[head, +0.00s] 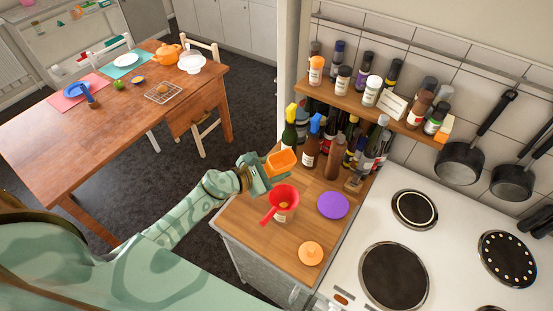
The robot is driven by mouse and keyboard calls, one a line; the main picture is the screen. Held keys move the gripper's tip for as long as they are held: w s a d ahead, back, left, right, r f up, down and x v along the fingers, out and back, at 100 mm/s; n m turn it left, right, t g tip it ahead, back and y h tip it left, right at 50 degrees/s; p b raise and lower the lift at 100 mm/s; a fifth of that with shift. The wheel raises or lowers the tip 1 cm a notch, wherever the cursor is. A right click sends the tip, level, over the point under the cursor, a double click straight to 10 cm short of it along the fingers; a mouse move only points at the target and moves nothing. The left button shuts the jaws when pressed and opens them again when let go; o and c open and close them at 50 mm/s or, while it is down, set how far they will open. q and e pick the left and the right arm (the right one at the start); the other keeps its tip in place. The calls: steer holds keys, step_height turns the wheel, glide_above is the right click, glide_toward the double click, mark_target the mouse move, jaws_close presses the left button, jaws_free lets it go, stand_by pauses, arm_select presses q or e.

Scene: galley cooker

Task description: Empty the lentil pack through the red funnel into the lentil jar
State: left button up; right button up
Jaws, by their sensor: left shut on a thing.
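The lentil pack (281,161), orange, is held by my left gripper (262,174) above the wooden counter, beyond and slightly left of the funnel. The pack looks tilted; I cannot tell how full it is. The red funnel (285,192) sits in the mouth of the lentil jar (284,215), with its handle pointing to the lower left. A small orange-brown patch shows inside the funnel. The funnel hides most of the jar's top. My left gripper is shut on the pack and apart from the funnel. My right gripper is not in view.
An orange lid (311,253) and a purple disc (333,205) lie on the counter (270,236). Several bottles (311,145) crowd its back, under a spice shelf (386,106). The white cooker (364,222) adjoins on the right. A dining table (90,135) stands far left.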

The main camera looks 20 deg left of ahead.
arm_select(q)
steer(key=shift+d+f+b, duration=0.1)
steer(key=shift+f+b, duration=0.15)
steer(key=shift+b, duration=0.9)
steer(key=shift+s+d+f+n+g+h+b, duration=0.2)
steer(key=shift+f+g+h, duration=0.1)
steer(key=shift+f+h, duration=0.15)
steer(key=shift+s+d+f+n+g+h+b, duration=0.1)
steer(key=shift+d+f+n+g+h+b, duration=0.1)
steer(key=shift+f+g+h, duration=0.25)
steer(key=shift+s+d+f+n, duration=0.15)
steer(key=shift+d+f+n, duration=0.1)
steer(key=shift+n, duration=0.05)
steer(key=shift+s+d+n+p, duration=0.15)
steer(key=shift+s+n+p, duration=0.05)
steer(key=shift+n+p, duration=0.45)
steer(key=shift+s+f+n, duration=0.1)
steer(key=shift+n, duration=0.15)
